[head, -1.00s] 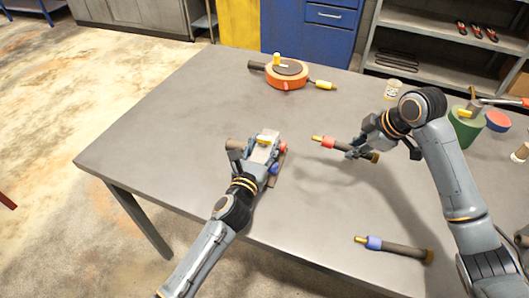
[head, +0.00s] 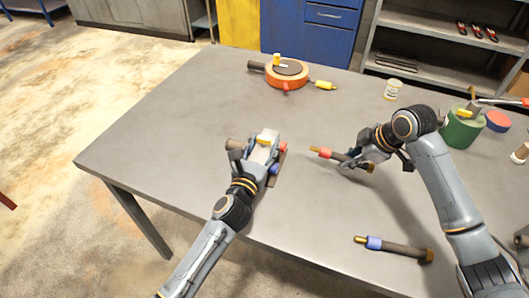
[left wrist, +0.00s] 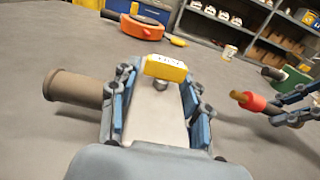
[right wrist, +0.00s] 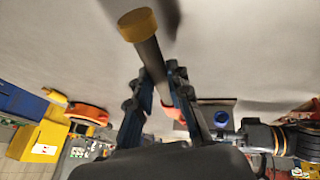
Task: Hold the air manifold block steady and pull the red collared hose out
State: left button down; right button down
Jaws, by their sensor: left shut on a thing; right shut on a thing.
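The air manifold block (head: 266,137) is on the table, a pale grey body with a yellow tag, a red port and a blue port on its right side. My left gripper (left wrist: 155,110) is shut around its sides. The red collared hose (head: 332,155) is a dark hose with a red collar, a brass tip and a yellow far end. It is apart from the block, to its right. My right gripper (head: 364,163) is shut on the hose behind the collar; the right wrist view shows its yellow end (right wrist: 138,25) beyond the fingers.
A blue collared hose (head: 397,248) lies near the front edge. An orange reel (head: 287,75) stands at the back, a white cup (head: 392,90) right of it. A green canister (head: 462,130) stands at the right. The table's left part is bare.

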jog(key=shift+f, duration=1.55)
jog(key=c, duration=1.5)
grip_release()
jog(key=shift+o, duration=0.2)
jog(key=shift+r, duration=0.25)
grip_shut()
